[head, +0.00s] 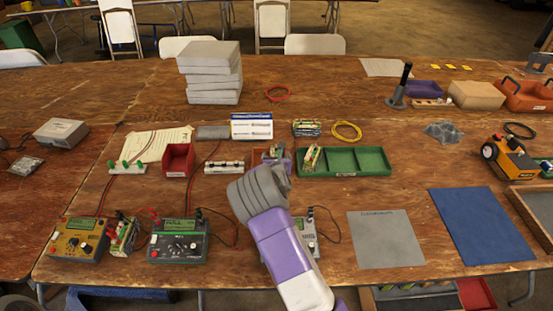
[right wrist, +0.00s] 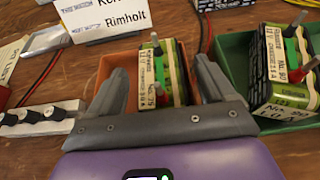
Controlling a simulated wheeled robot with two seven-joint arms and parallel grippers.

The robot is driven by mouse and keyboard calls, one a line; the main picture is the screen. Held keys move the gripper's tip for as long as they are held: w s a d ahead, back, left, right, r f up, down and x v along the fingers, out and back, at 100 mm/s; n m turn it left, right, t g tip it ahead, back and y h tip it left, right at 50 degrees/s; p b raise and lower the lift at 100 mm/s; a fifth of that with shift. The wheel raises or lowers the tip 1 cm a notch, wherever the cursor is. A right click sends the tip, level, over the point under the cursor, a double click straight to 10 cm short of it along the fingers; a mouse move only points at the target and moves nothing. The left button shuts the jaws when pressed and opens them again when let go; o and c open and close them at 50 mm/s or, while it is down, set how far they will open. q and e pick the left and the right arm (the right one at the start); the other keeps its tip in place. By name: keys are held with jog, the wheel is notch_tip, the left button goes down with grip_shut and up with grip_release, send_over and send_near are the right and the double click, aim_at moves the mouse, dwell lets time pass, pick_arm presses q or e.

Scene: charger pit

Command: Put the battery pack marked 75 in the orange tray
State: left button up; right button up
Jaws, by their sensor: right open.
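My right gripper (head: 272,163) is open, pointing down over a small orange tray. In the right wrist view its fingers (right wrist: 160,80) stand on either side of a green battery pack (right wrist: 158,62) with a cream label that seems to read No. 75, partly legible. This pack sits upright in the orange tray (right wrist: 120,60), between the fingers; I cannot tell whether they touch it. In the head view my gripper hides most of this tray. A second pack marked No. 90 (right wrist: 280,75) stands in the green tray (head: 358,160), at its left end. My left gripper is not in view.
A red bin (head: 178,160) and a white terminal strip (head: 224,167) lie left of my gripper. Chargers (head: 178,241) stand along the front edge. Another pack (head: 306,128) lies behind, beside a white sign (head: 251,126). A grey mat (head: 385,240) lies front right.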

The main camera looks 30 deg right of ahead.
jog(key=shift+s+a+r, duration=0.3)
jog(key=shift+s, duration=0.05)
jog(key=p+v, duration=0.3)
jog(key=v, duration=0.8)
